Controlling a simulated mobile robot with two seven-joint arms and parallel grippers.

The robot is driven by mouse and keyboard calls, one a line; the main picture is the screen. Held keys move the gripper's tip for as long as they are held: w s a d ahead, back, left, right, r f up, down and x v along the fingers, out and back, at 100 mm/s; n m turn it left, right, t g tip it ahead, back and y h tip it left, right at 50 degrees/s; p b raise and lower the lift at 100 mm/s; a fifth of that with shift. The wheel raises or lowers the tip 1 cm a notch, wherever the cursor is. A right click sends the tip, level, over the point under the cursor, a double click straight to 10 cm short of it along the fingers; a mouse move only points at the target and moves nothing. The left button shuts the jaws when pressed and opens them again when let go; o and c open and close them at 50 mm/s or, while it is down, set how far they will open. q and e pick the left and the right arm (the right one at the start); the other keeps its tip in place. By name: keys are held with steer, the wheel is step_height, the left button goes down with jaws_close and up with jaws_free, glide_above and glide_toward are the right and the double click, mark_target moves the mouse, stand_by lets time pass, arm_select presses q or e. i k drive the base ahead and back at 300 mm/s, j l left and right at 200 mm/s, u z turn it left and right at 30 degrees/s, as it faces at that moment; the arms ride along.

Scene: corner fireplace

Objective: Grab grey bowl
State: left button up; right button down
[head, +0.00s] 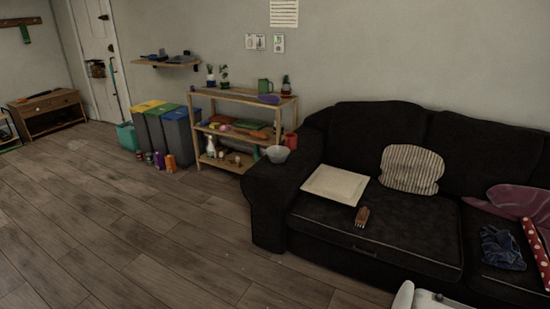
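The grey bowl (278,154) is small and light in colour. It sits upright on the left armrest of the dark sofa (290,190). A red mug-like object (291,140) stands right behind it. Neither of my grippers shows in the head view. A white rounded part at the bottom edge, right of the middle, looks like part of my own body, and no fingers can be made out on it.
A cream board-like square (336,184), a striped cushion (411,168) and a brown brush-like object (362,216) lie on the sofa. A wooden shelf (232,94) with plants stands left of it, beside bins (178,138). Wooden floor (150,235) in front is clear.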

mark_target(276, 154)
steer(key=i+z, duration=0.1)
steer(key=i, duration=0.4)
steer(key=i+z, duration=0.1)
steer(key=i, duration=0.45)
steer(key=i+j+z, duration=0.15)
steer(key=i, duration=0.35)
steer(key=i+j+z, duration=0.1)
steer(key=i, duration=0.45)
steer(key=i+j+z, duration=0.1)
steer(key=i, duration=0.4)
steer(key=i+j+z, duration=0.1)
steer(key=i+j, duration=0.25)
steer(key=i, duration=0.15)
